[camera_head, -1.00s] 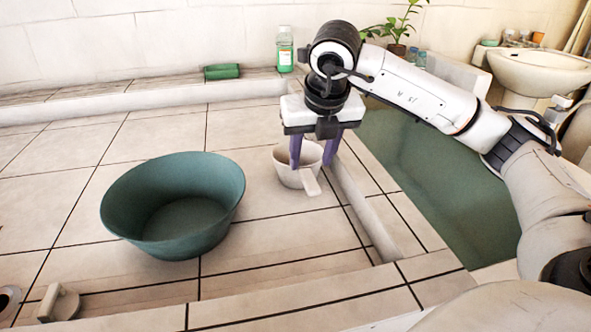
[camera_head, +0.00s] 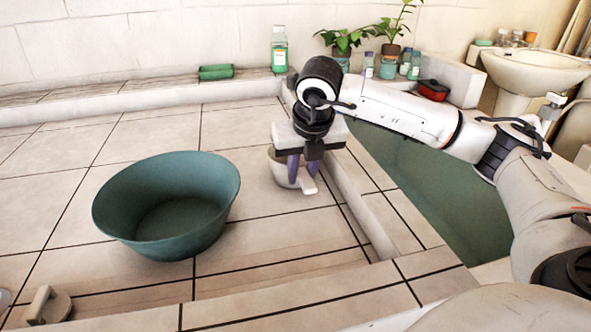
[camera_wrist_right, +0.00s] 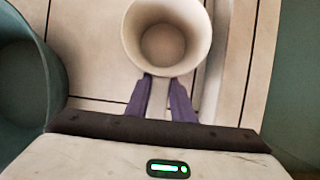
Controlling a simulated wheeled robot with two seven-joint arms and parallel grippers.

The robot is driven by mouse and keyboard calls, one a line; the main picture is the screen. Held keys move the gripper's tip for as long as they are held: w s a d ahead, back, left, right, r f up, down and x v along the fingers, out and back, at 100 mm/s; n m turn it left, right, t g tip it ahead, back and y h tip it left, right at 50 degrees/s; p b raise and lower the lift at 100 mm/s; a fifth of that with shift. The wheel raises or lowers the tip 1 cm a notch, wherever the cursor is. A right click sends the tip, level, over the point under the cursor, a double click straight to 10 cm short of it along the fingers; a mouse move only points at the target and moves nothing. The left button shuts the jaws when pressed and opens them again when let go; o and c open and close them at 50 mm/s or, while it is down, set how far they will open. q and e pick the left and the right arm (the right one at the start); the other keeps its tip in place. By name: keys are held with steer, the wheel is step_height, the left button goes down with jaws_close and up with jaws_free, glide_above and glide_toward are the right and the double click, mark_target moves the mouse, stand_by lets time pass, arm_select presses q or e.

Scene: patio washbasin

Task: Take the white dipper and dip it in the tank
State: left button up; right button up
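The white dipper (camera_head: 280,172) stands upright on the tiled floor, left of the tank's low wall. My right gripper (camera_head: 303,178) is above it, fingers pointing down, and partly hides it. In the right wrist view the dipper's round cup (camera_wrist_right: 166,40) is just beyond the purple fingertips (camera_wrist_right: 161,78). The fingers are close together, with the dipper's pale handle seemingly between them. The handle's end (camera_head: 308,186) shows below the gripper in the head view. The tank (camera_head: 425,190), filled with green water, is to the right. My left gripper is out of view.
A large green basin (camera_head: 165,205) stands left of the dipper and also shows in the right wrist view (camera_wrist_right: 30,85). A tiled ledge (camera_head: 290,304) runs in front. A green bottle (camera_head: 279,50), plants (camera_head: 345,40) and a washbasin (camera_head: 535,75) are behind.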

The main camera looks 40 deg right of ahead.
jaws_close()
steer(key=shift+r, duration=0.1)
step_height(320, 180, up, 10)
steer(key=shift+f+p, duration=0.1)
steer(key=shift+p, duration=1)
